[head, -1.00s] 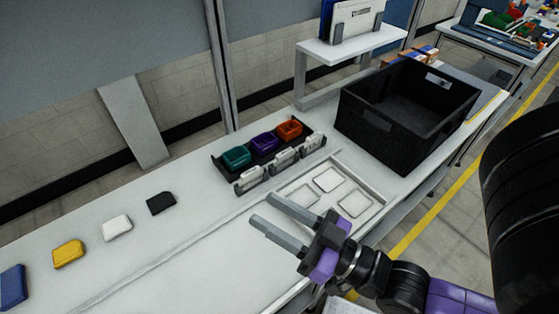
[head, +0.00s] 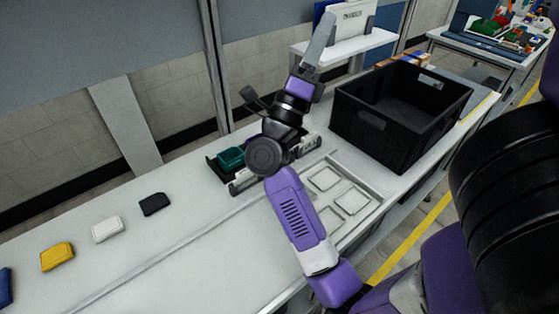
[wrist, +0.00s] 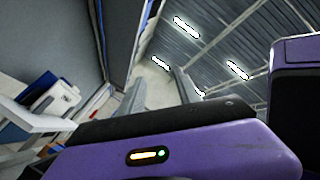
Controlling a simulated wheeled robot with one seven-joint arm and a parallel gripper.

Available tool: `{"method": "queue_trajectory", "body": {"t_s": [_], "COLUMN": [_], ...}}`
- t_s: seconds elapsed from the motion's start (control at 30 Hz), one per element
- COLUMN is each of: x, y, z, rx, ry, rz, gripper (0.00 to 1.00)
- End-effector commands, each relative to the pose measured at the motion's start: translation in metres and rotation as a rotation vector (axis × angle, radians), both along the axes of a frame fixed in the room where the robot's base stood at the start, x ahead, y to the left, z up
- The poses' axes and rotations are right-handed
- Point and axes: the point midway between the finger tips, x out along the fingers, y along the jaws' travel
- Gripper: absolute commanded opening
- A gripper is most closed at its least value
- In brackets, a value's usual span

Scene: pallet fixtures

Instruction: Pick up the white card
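A small white card (head: 107,228), a flat rounded block, lies on the table at the left in the head view. It lies between a yellow piece (head: 57,256) and a black piece (head: 154,204). My gripper (head: 319,45) is raised well away from it, up and to the right, with its fingers pointing upward. In the wrist view the two fingers (wrist: 161,82) stand apart with nothing between them, so it is open and empty. The card is not seen in the wrist view.
A blue piece (head: 5,287) lies at the left edge. A black rack with a green box (head: 230,158) is partly hidden by my arm. A black crate (head: 375,145), a pale tray (head: 372,208) and a raised white shelf (head: 375,44) stand to the right. The front left tabletop is clear.

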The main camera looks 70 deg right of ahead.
Motion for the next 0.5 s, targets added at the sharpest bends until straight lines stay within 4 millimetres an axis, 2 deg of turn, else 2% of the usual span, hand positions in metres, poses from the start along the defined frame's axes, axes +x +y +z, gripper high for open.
{"method": "queue_trajectory", "body": {"t_s": [0.1, 0.27, 0.4, 0.5], "x": [-0.02, -0.042, -0.048, -0.046], "y": [-0.028, -0.058, -0.076, -0.082], "z": [-0.012, -0.044, -0.084, -0.118], "rx": [0.093, 0.228, 0.357, 0.456], "ry": [-0.216, -0.503, -0.752, -0.928], "rz": [-0.033, -0.077, -0.115, -0.145], "gripper": [0.4, 0.4, 0.4, 0.4]}}
